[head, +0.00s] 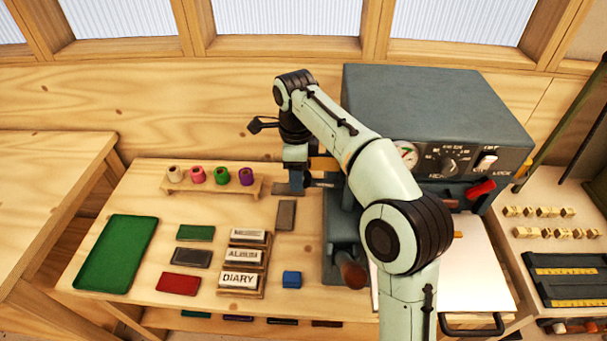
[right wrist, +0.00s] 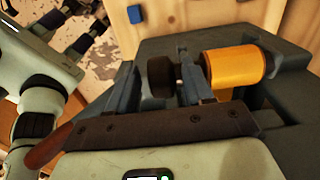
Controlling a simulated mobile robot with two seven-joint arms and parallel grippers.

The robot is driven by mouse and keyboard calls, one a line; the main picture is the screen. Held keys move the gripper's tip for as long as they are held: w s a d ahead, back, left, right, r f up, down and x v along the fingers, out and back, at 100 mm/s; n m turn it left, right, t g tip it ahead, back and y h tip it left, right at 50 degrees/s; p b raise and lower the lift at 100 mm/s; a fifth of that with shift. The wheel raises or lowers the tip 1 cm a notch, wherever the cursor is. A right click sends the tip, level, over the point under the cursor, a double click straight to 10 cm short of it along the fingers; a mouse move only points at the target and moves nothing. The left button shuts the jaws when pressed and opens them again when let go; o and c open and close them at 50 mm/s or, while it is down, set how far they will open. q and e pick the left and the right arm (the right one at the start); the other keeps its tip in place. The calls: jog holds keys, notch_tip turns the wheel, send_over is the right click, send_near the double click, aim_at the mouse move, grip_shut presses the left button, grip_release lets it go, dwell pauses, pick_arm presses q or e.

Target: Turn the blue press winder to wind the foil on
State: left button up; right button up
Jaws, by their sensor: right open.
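The blue-grey press (head: 440,100) stands at the right of the bench. Its winder, a dark round knob (right wrist: 161,78), shows in the right wrist view beside an orange-gold foil roll (right wrist: 235,68). The roll also shows partly in the head view (head: 323,163) at the press's left side. My right gripper (head: 300,186) is at that side, and in the wrist view its two fingers (right wrist: 155,65) are open with the knob between them. I cannot tell whether either finger touches it. In the head view the arm hides much of the press front. My left gripper is not in view.
Foil spools sit on a wooden rack (head: 212,189) left of the gripper. A green mat (head: 117,253), coloured cards, a type holder (head: 240,292) and a blue block (head: 291,279) lie on the bench. A red-handled lever (head: 481,189) sticks out at the press's right.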

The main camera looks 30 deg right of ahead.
jog(key=shift+f, duration=0.3)
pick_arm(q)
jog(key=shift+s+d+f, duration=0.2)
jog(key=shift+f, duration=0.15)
pick_arm(e)
jog(key=shift+w+a, duration=0.1)
grip_shut()
jog(key=shift+d+t+y+b, duration=0.25)
jog(key=shift+t+y+b, duration=0.25)
jog(key=shift+y, duration=0.3)
jog(key=shift+s+d+t+y, duration=0.1)
jog(key=shift+s+t+y, duration=0.25)
jog(key=shift+y, duration=0.35)
jog(key=shift+w+r+t+y, duration=0.1)
jog(key=shift+r+t+y, duration=0.05)
jog(key=shift+t+y, duration=0.15)
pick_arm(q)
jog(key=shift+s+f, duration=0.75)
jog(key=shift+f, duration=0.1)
